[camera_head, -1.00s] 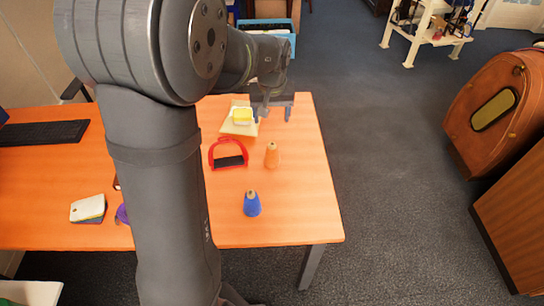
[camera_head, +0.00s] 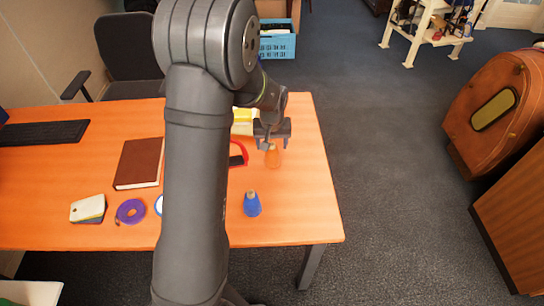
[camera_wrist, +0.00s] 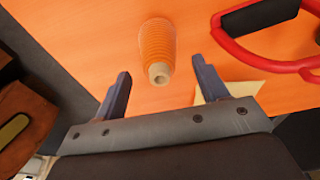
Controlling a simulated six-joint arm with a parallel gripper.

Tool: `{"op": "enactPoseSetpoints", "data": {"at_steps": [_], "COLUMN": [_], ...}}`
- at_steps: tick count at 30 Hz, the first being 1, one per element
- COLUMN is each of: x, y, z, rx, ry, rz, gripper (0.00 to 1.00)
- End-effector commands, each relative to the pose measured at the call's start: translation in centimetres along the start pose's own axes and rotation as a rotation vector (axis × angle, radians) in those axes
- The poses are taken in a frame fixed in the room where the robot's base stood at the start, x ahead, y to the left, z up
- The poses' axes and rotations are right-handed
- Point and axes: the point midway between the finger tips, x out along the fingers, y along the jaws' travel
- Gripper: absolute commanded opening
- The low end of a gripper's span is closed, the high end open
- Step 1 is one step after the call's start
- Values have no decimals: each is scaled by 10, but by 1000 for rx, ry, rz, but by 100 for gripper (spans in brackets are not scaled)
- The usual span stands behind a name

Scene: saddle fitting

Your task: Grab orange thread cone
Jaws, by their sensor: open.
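The orange thread cone (camera_head: 273,157) stands on the orange table near its right edge, just below my gripper (camera_head: 272,138) in the head view. In the wrist view the cone (camera_wrist: 157,48) shows its ribbed side and pale tip, pointing toward the camera. My gripper (camera_wrist: 158,88) is open there, with one finger on each side of the cone's line. The cone lies ahead of the fingertips, with its tip close to the space between them. No contact shows.
A red stirrup (camera_wrist: 262,30) lies beside the cone, partly hidden by my arm in the head view. A blue thread cone (camera_head: 252,204) stands nearer the front. A brown book (camera_head: 139,163), purple tape roll (camera_head: 130,211) and pale stacked pads (camera_head: 88,208) lie left.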

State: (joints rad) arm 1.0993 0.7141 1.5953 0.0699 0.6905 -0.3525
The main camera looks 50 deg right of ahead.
Motion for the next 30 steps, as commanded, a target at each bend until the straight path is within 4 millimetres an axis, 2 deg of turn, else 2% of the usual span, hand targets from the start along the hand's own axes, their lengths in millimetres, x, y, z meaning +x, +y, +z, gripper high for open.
{"op": "enactPoseSetpoints", "data": {"at_steps": [3,6,15,23,30], "x": [18,27,31,30,30], "y": [0,0,1,1,1], "z": [-1,-1,-1,-1,-2], "rx": [0,0,0,0,0], "ry": [-3,0,1,0,1], "rz": [-1,0,0,0,0], "gripper": [67,67,67,16,16]}}
